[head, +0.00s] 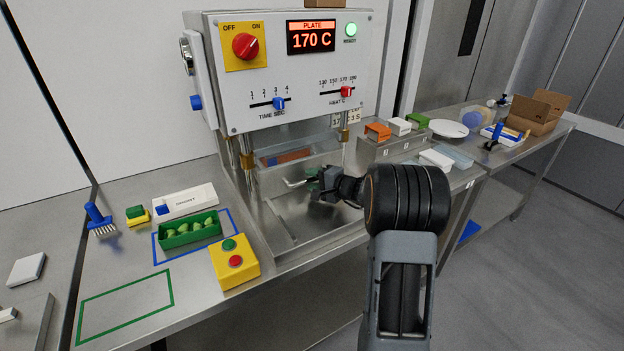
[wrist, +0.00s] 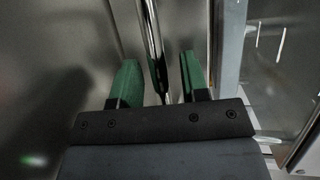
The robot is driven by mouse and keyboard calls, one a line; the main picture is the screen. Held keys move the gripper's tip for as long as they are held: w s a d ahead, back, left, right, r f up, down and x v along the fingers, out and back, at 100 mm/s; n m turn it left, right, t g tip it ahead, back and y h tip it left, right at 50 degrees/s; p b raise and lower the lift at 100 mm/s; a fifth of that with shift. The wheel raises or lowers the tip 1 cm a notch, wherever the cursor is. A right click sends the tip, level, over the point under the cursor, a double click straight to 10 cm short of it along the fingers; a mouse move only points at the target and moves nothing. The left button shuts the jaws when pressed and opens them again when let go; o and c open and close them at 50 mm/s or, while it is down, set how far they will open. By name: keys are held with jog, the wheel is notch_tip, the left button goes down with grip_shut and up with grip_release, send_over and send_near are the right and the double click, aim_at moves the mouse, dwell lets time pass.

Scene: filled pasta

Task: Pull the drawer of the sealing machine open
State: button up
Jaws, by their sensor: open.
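The sealing machine (head: 270,95) stands at the back of the steel bench, its display reading 170 C and a green lamp lit. In its lower bay is steel drawer structure, partly hidden by my arm; how far the drawer is out I cannot tell. A thin shiny bar handle (head: 294,183) shows just left of my gripper (head: 312,181) in the head view. In the wrist view, the handle bar (wrist: 151,40) runs between the two green fingers of my gripper (wrist: 159,72). The fingers are open, with a gap on each side of the bar.
A yellow button box (head: 235,264) and a green tray of filled pasta (head: 190,231) stand left of the bay. A steel stand (head: 375,150) with coloured blocks stands to the right. A green outlined area (head: 125,302) at front left is clear.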

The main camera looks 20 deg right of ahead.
jog(key=shift+w+a, duration=0.15)
jog(key=shift+w, duration=0.1)
grip_shut()
dwell(0.3)
